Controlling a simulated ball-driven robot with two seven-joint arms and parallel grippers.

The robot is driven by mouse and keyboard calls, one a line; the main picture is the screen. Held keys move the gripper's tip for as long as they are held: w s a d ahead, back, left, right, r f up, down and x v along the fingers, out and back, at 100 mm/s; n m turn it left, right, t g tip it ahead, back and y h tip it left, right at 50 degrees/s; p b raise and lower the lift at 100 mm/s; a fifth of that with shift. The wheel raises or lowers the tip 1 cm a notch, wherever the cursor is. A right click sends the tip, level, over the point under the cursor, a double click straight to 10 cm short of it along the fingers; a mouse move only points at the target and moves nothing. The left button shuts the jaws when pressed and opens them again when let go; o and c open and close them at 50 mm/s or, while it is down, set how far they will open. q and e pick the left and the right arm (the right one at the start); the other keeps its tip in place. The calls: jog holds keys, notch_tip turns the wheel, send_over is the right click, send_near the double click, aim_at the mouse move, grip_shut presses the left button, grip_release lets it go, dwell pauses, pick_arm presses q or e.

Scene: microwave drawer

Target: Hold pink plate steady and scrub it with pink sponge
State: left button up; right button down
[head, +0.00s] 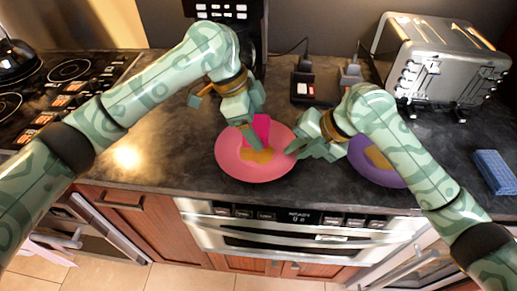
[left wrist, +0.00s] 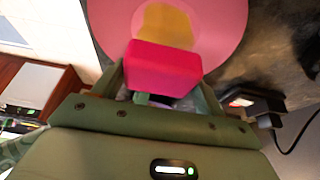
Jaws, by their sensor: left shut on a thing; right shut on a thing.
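The pink plate (head: 230,163) lies on the dark counter near its front edge, with a yellow-orange patch (head: 258,156) in its middle. The patch also shows in the left wrist view (left wrist: 172,24). My left gripper (head: 255,138) is over the plate, shut on the pink sponge (head: 262,127). The sponge (left wrist: 162,68) fills the space between the fingers in the left wrist view and overlaps the edge of the patch; whether it touches the plate is hard to tell. My right gripper (head: 295,150) is at the plate's right rim, shut on it.
A purple plate (head: 372,168) with a similar patch lies right of my right gripper, partly behind my arm. A blue sponge (head: 494,171) is at the far right. A toaster (head: 437,62) stands at the back right, a stovetop (head: 62,85) at the left.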

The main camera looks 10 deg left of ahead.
pick_arm(q)
jog(key=shift+f, duration=1.9)
jog(key=shift+f, duration=0.7)
jog(key=shift+w, duration=0.1)
